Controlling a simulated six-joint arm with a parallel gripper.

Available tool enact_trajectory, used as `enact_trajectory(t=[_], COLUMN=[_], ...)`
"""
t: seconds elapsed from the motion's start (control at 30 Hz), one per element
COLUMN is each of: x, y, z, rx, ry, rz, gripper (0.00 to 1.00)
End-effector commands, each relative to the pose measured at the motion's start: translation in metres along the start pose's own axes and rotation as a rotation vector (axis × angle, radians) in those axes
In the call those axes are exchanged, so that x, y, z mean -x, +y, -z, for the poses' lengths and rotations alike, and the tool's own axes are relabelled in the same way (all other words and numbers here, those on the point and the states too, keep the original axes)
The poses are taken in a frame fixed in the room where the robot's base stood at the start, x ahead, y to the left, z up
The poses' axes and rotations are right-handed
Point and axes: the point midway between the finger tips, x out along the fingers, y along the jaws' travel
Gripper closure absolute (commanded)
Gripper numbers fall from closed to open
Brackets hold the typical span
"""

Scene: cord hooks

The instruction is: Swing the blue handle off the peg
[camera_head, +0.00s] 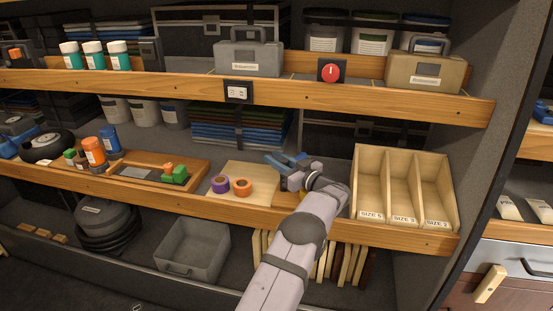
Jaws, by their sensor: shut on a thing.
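My gripper (283,165) is over the middle shelf, at the right end of a pale wooden board. It is small in view and seen partly from behind. A blue piece (302,156), which looks like the blue handle, shows at its jaws, and the jaws are shut on it. My gripper and wrist hide much of this piece. I cannot make out the peg, nor whether the handle touches it.
A purple roll (221,184) and an orange roll (242,187) sit on the board, left of my gripper. A wooden divided bin (361,190) stands close on the right. The upper shelf edge (290,96) runs above. A grey bin (193,250) sits below.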

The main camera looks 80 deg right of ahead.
Motion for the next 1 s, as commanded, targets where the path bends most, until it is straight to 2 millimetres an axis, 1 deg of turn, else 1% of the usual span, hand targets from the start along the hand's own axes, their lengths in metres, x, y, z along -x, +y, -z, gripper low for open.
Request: enact_trajectory(t=[0.03,0.37,0.4,0.43,0.47,0.8,0.87,1.0], x=[-0.001,-0.001,-0.001,-0.001,-0.001,0.001,0.004,0.019], y=[0.000,0.000,0.000,0.000,0.000,0.000,0.001,0.001], z=[0.003,0.004,0.004,0.004,0.004,0.002,0.001,0.001], rx=[-0.002,-0.002,-0.001,-0.001,-0.001,0.000,0.000,0.000], ry=[0.006,0.008,0.008,0.007,0.007,0.003,0.003,0.003], rz=[0.002,0.003,0.003,0.003,0.003,0.002,0.001,-0.001], gripper=[1.00,1.00,0.70,0.63,0.58,0.58,0.58,0.58])
